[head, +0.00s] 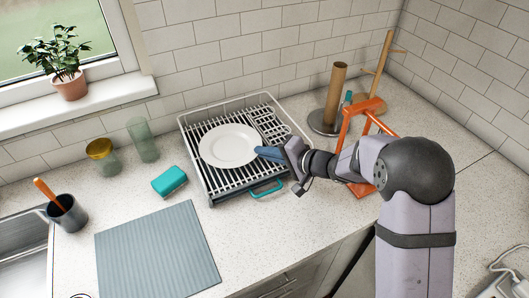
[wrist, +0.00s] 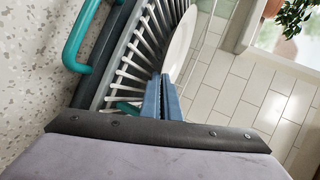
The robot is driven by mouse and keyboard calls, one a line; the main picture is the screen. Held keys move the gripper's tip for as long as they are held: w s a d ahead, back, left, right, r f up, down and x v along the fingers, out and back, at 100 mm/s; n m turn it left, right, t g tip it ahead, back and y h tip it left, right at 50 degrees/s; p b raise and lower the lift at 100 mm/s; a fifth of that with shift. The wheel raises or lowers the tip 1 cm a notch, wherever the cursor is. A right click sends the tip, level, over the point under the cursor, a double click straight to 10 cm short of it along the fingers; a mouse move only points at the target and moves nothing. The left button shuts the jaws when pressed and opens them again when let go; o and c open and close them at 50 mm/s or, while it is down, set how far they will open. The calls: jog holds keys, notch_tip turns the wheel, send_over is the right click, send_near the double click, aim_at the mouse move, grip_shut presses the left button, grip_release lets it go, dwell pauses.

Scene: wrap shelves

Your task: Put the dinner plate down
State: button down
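The white dinner plate (head: 229,146) lies roughly level over the slats of the dish rack (head: 205,183). I cannot tell whether it touches the slats. My gripper (head: 266,153) reaches in from the right, its blue fingers at the plate's right rim. In the wrist view the plate (wrist: 181,43) shows nearly edge-on, and the fingers of my gripper (wrist: 166,82) are close together on its near rim. The rack (wrist: 136,60) runs alongside it there. The fingertips partly hide the gripped rim.
A teal sponge (head: 169,181), glass jars (head: 102,156) and a grey mat (head: 157,250) are left of the rack. A paper-towel holder (head: 335,98) and an orange stand (head: 357,140) are to the right. Bare counter lies in front of the rack.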

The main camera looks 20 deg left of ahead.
jog(key=shift+f, duration=0.15)
jog(key=c, duration=1.9)
grip_release()
jog(key=shift+c, duration=0.2)
jog(key=shift+f, duration=0.1)
jog(key=shift+s+d+f+b, duration=0.1)
jog(key=shift+d+f+b, duration=0.1)
jog(key=shift+b, duration=0.1)
jog(key=r+b+v, duration=0.1)
jog(key=b+v, duration=0.1)
jog(key=v, duration=0.5)
